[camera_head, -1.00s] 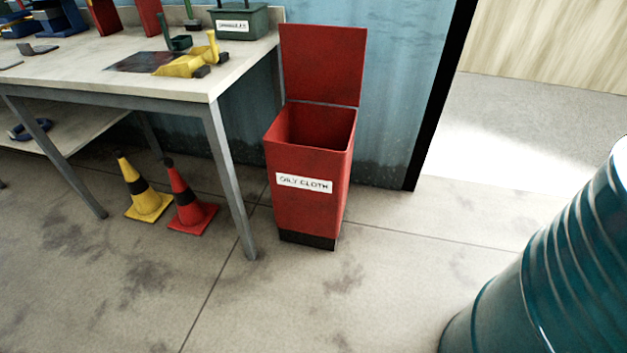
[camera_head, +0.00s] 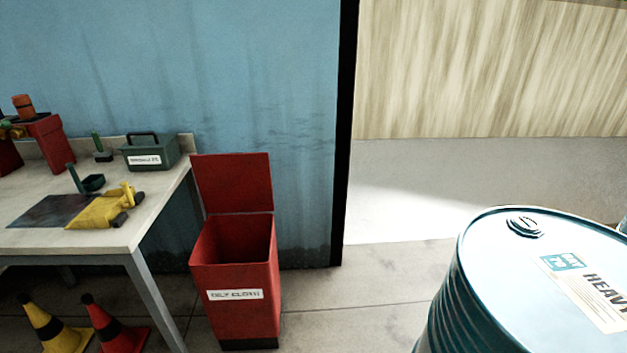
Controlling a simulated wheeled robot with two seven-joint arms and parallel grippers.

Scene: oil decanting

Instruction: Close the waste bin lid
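A red waste bin (camera_head: 237,300) stands on the floor against the blue wall, right of the workbench. Its front carries a white label reading "OILY CLOTH". Its red lid (camera_head: 232,183) stands open and upright at the back edge, and the dark inside shows. Neither of my grippers is in view.
A workbench (camera_head: 115,233) stands at the left with a green box (camera_head: 149,155) and a yellow item (camera_head: 98,210) on it. A yellow cone (camera_head: 46,326) and a red cone (camera_head: 113,326) stand below. A large drum (camera_head: 540,285) fills the lower right. Floor between bin and drum is clear.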

